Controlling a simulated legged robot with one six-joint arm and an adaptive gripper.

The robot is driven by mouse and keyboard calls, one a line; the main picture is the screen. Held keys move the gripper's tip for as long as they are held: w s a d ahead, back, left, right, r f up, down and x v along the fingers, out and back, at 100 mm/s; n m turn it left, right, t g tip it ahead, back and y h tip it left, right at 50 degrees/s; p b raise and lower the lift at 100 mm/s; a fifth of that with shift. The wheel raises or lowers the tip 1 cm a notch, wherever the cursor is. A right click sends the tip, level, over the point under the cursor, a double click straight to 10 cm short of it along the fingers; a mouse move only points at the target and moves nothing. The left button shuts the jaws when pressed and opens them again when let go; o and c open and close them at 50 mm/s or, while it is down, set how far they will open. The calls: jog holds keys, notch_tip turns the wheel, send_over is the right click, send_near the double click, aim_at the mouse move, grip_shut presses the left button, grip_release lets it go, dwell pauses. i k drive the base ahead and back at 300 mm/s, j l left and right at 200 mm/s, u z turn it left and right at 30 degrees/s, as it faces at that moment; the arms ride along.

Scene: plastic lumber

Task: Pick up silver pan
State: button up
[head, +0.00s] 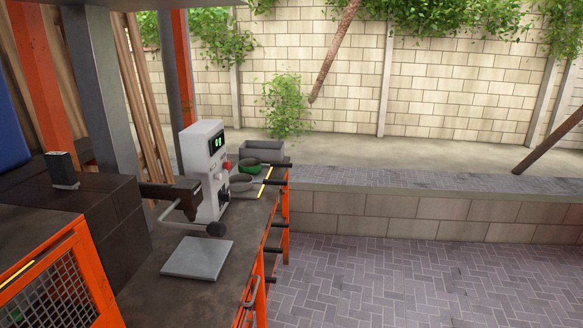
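A grey, rounded, shallow item (242,186) that looks like the silver pan lies on the dark workbench (150,278). It is just right of the white machine, and its left part is close to or behind that machine. It is small in the head view, so its handle and exact outline are hard to make out. My gripper does not show in the head view.
The white machine (203,155) with a green display stands on the bench, with a flat grey plate (198,258) in front. A green bowl (249,166) and a grey bin (262,152) sit behind the pan. Orange posts rise at left; the paved floor (400,285) is clear.

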aim_at(242, 182)
jog(key=i, duration=1.4)
jog(key=i+l+u, duration=0.15)
jog(key=i, duration=0.55)
jog(key=i+l+u, duration=0.15)
jog(key=i, duration=0.6)
jog(key=i+l+u, duration=0.15)
jog(key=i+u, duration=0.2)
jog(key=i, duration=0.15)
